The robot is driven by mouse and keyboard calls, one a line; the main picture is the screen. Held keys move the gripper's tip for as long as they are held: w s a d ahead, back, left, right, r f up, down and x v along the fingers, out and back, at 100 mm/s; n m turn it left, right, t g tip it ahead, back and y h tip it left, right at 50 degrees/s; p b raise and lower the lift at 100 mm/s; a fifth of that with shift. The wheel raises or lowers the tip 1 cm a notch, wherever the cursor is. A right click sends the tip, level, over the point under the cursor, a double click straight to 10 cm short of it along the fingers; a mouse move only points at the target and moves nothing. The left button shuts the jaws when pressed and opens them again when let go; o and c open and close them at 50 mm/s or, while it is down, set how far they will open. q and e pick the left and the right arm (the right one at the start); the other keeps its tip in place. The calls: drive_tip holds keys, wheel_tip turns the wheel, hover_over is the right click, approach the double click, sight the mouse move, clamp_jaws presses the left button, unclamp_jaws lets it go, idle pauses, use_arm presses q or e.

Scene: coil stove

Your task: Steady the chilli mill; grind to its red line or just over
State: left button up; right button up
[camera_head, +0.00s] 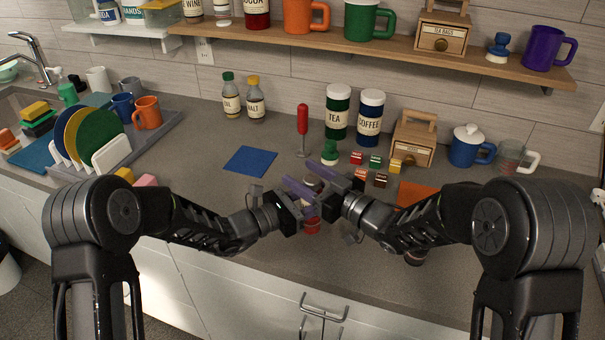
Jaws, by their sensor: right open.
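The likely chilli mill stands on the counter between my two grippers. Its pale round top (313,183) shows between the fingers and a red lower part (312,226) shows below them. Its middle and red line are hidden. My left gripper (304,199) is at the mill's left side; its fingers overlap the mill, and I cannot tell whether they close on it. My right gripper (331,184) is open at the mill's upper right, close to the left gripper.
A blue mat (250,160) lies to the left and an orange mat (416,194) to the right. A red-handled tool (303,122), small coloured blocks (375,160) and tea and coffee jars (338,112) stand behind. A dish rack (150,140) is at left.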

drive_tip(key=shift+w+a, duration=0.25)
drive_tip(key=shift+a, duration=0.05)
drive_tip(key=shift+c, duration=0.3)
clamp_jaws()
